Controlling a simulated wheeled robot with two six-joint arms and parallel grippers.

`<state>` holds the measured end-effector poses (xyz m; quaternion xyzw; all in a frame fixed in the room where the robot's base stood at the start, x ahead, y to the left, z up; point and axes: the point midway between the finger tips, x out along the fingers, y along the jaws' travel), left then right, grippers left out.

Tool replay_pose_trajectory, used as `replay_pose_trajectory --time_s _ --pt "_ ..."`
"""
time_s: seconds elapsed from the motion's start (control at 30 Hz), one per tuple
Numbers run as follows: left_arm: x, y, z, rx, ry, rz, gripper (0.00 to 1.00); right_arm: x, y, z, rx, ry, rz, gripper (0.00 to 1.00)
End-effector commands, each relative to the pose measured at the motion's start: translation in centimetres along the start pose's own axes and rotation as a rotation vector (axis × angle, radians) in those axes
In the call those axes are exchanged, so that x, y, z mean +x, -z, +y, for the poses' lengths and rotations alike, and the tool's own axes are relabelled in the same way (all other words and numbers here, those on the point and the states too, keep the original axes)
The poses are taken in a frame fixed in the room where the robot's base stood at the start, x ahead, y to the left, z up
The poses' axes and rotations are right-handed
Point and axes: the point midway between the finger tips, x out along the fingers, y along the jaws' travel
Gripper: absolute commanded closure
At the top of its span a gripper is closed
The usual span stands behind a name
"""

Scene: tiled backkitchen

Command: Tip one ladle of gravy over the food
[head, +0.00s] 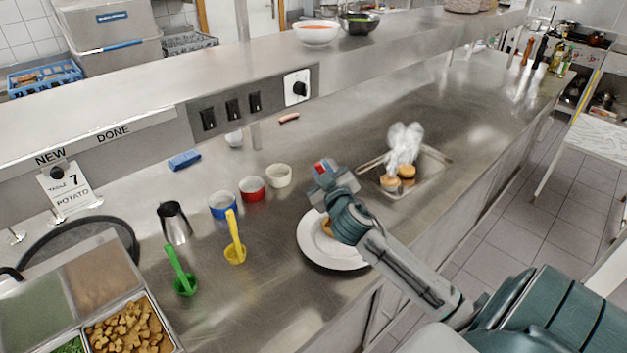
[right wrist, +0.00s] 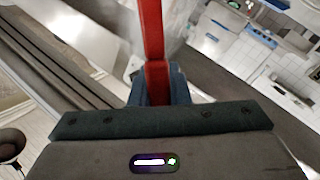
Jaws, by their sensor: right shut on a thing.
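My right gripper (head: 325,174) is above the white plate (head: 350,262), shut on a red handle; a bit of the red shows between its fingers. In the right wrist view the red handle (right wrist: 154,35) runs up from the fingers (right wrist: 158,88) and out of the top. Its far end is not visible, so I cannot tell whether it is a ladle or holds gravy. Food (head: 327,227) on the plate is mostly hidden by my right arm. A green ladle (head: 181,275) and a yellow ladle (head: 235,240) stand on the counter. My left gripper is not in view.
Blue (head: 223,206), red (head: 252,189) and white (head: 279,176) cups and a metal jug (head: 174,223) stand left of the plate. Food pans (head: 128,328) fill the lower left. A shelf (head: 300,88) overhangs the counter's back.

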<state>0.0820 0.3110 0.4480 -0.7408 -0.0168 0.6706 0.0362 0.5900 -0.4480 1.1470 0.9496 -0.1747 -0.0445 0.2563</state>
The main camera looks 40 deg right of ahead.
Motion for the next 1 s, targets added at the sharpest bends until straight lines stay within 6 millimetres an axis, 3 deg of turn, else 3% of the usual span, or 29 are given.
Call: replay_pose_trajectory --time_s 0.33,0.7,1.0 --pt "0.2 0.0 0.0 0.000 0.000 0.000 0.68 0.0 0.2 4.3 0.223 -0.001 0.001 1.00" --pt "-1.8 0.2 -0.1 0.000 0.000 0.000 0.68 0.0 0.7 8.6 0.461 -0.002 -0.002 1.00" --pt "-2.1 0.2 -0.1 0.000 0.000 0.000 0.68 0.0 0.4 9.3 0.528 -0.003 0.000 1.00"
